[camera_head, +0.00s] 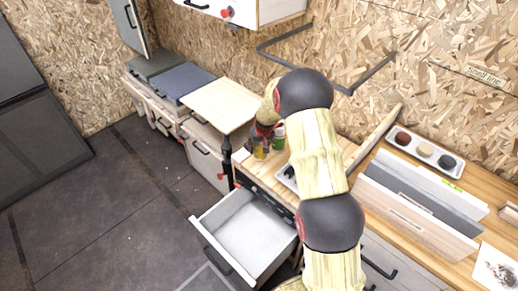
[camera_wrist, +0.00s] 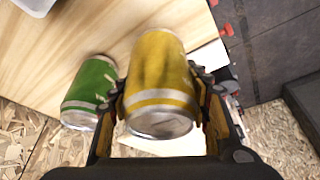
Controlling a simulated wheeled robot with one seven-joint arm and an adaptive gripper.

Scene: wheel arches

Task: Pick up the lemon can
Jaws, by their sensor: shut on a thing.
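The lemon can is the yellow can (camera_wrist: 158,82), seen between the fingers in the wrist view, with its silver end towards the camera. In the head view the yellow can (camera_head: 260,152) shows small beside my gripper. My gripper (camera_wrist: 160,100) is shut on the yellow can, one finger on each side. A green can (camera_wrist: 92,92) is close to the left of it, beside the left finger. In the head view the green can (camera_head: 279,137) stands on the wooden worktop (camera_head: 262,173). I cannot tell whether the yellow can touches the worktop.
An open, empty drawer (camera_head: 245,240) juts out below the worktop. A tray with several bowls (camera_head: 424,152) lies at the right. A raised wooden panel (camera_head: 220,104) is left of my gripper. The dark floor (camera_head: 110,220) is clear at the left.

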